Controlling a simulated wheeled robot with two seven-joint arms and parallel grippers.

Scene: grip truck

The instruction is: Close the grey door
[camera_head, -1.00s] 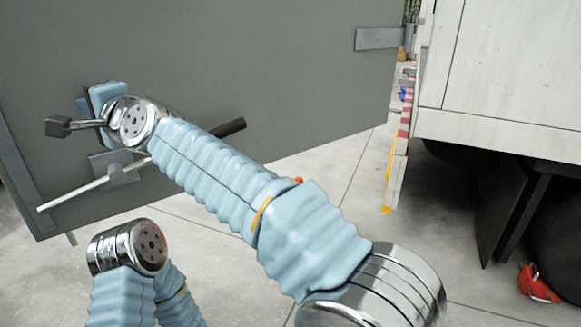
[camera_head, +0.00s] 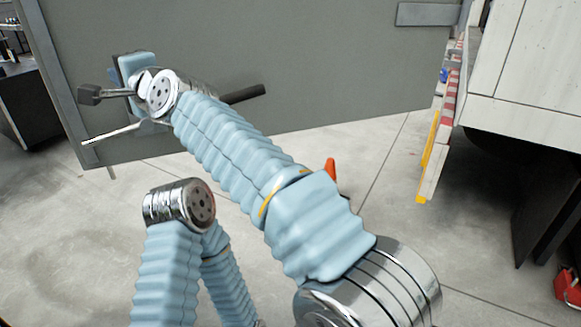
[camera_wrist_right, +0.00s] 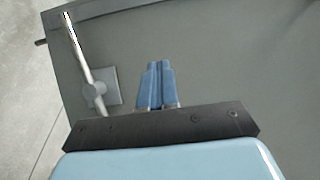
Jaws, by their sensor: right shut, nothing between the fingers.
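The large grey door (camera_head: 320,55) fills the upper part of the head view and stands out at an angle from the white truck body. It also fills most of the right wrist view (camera_wrist_right: 225,65). A pale metal rod handle (camera_wrist_right: 80,52) on a square plate is left of my right fingers in that view; it shows partly behind my wrist in the head view (camera_head: 110,133). My right gripper (camera_wrist_right: 156,70) is shut and empty, its blue fingertips pointing at the door face; contact cannot be told. My left gripper is not visible; only my left arm's bent joint shows.
The white truck body (camera_head: 535,65) is at the right, with a dark wheel area below. A red-and-white striped edge (camera_head: 452,85) stands between door and truck. A red object (camera_head: 568,285) lies at lower right. A dark cabinet (camera_head: 25,105) is at far left.

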